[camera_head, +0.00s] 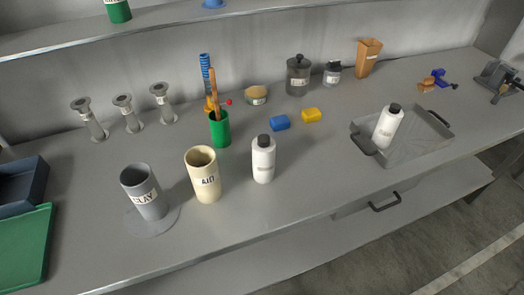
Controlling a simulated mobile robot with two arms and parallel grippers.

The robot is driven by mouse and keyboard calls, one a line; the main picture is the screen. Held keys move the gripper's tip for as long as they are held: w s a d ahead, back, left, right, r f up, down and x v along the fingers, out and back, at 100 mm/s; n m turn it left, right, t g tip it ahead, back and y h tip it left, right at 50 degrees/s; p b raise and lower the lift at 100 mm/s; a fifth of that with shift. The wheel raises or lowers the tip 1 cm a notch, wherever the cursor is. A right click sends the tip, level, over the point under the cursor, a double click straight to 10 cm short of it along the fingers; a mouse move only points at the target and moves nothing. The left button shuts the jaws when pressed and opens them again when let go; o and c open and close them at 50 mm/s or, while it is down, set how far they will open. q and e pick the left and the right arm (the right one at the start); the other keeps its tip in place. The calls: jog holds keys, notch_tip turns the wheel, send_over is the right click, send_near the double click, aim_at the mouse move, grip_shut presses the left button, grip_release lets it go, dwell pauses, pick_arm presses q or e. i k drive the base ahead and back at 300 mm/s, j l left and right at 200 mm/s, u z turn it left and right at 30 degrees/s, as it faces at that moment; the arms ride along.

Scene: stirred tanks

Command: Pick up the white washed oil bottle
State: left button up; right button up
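Two white bottles with dark caps stand upright on the grey bench. One white bottle (263,161) is near the middle of the front, to the right of a cream cylinder. The other white bottle (386,128) stands in a grey metal tray (424,142) at the right. Both have small labels that I cannot read, so I cannot tell which one is the washed oil bottle. Neither of my grippers is in view.
A cream cylinder (206,183) and a grey cylinder (144,196) on a round base stand left of the middle bottle. Bare bench lies between the two bottles.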

aim_at(263, 146)
jog(key=l+z, duration=0.4)
jog(key=l, duration=1.45)
